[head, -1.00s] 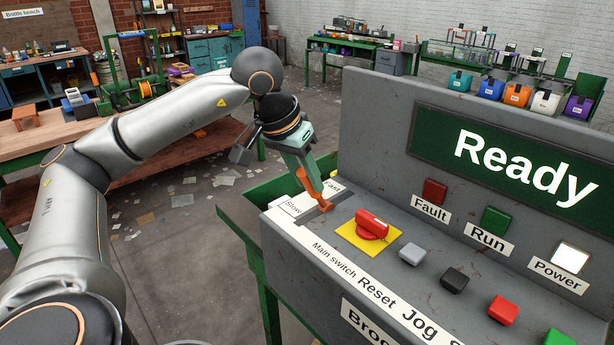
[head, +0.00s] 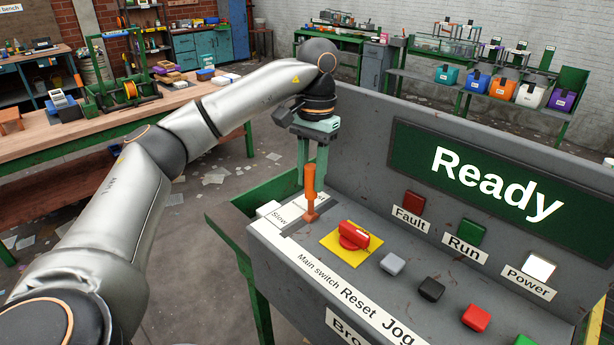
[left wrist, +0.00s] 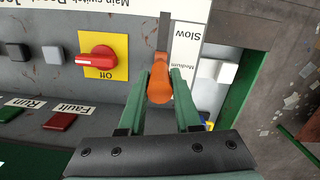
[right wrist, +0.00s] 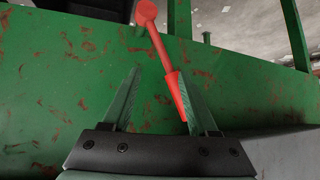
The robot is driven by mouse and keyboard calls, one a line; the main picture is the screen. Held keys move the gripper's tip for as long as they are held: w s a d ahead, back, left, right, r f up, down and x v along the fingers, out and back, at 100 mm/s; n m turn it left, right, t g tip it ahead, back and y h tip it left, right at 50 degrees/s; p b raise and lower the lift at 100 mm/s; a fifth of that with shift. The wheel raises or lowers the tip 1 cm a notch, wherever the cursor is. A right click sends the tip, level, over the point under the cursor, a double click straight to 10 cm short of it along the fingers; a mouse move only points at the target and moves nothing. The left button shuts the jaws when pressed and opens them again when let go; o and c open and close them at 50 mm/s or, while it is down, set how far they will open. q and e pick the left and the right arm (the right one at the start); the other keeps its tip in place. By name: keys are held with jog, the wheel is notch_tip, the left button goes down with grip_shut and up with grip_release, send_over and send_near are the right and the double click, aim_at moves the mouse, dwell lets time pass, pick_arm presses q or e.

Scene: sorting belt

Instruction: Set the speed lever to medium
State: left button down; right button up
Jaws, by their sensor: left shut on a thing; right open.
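The orange speed lever (head: 309,183) stands nearly upright in its slot on the grey control console (head: 380,200). My left gripper (head: 311,168) is shut on the lever's handle from above. In the left wrist view the handle (left wrist: 159,85) lies between the two fingers, with its foot beside the "Medium" end of the label strip (left wrist: 186,45); "Slow" is further up the strip.
The red main switch (head: 354,236) on its yellow plate sits close right of the lever. Grey, black and red buttons follow along the console. The screen (head: 490,175) reads "Ready". A red rod (right wrist: 160,50) shows between my right fingers before a green rusty panel (right wrist: 60,70).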

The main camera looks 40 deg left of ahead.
pick_arm(q)
jog(key=c, duration=0.6)
grip_release()
jog(key=shift+r, duration=0.1)
notch_tip(320, 180, up, 12)
jog(key=w, duration=0.1)
jog(key=shift+r, duration=0.15)
jog(key=shift+a, duration=0.1)
dwell(0.8)
